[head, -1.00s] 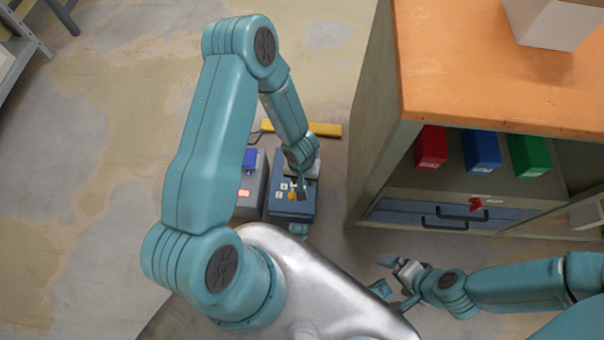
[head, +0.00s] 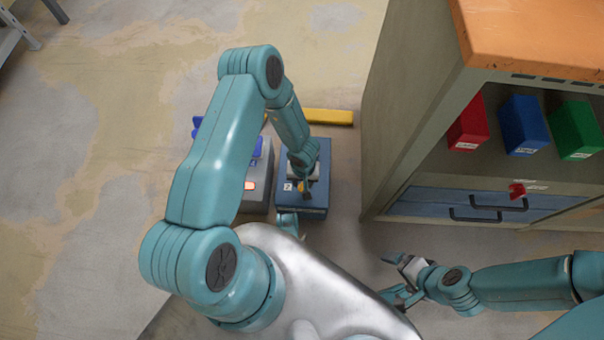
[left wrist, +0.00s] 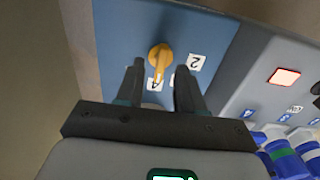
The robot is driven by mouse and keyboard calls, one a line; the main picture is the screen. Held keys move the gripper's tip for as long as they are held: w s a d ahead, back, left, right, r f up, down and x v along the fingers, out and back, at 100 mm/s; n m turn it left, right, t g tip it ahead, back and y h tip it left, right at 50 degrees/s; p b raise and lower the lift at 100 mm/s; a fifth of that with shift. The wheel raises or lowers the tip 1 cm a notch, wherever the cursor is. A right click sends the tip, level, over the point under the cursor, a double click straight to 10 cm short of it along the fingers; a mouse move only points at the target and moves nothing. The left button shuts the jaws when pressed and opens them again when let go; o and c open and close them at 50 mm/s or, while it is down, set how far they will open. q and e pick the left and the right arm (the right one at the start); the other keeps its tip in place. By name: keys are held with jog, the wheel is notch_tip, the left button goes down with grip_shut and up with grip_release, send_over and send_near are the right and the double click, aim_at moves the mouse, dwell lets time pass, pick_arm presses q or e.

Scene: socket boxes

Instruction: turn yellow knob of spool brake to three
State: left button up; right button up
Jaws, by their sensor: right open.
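The spool brake appears to be a blue box (head: 318,200) on the floor, under my left gripper. Its yellow knob (left wrist: 160,57) shows in the left wrist view on the blue face, with a white "2" label (left wrist: 196,62) to its right and another label (left wrist: 155,84) below, partly hidden by the knob's pointer. My left gripper (left wrist: 160,72) is open, its two fingers on either side of the knob's lower part; contact cannot be told. In the head view the left gripper (head: 305,188) covers much of the box top. My right gripper (head: 393,278) is open and empty, low at right.
A grey box (head: 257,195) with a lit button (left wrist: 284,77) and blue parts stands left of the blue box. A yellow bar (head: 325,117) lies behind. A cabinet (head: 410,120) with red, blue and green bins stands at right.

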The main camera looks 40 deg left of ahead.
pick_arm(q)
jog(key=shift+f, duration=0.95)
grip_shut()
jog(key=shift+r+n, duration=0.1)
jog(key=shift+n, duration=0.2)
jog(key=n+p, duration=0.1)
jog(key=n, duration=0.2)
jog(key=shift+a+n+p, duration=0.1)
jog(key=shift+n+p, duration=0.25)
jog(key=shift+n, duration=2.35)
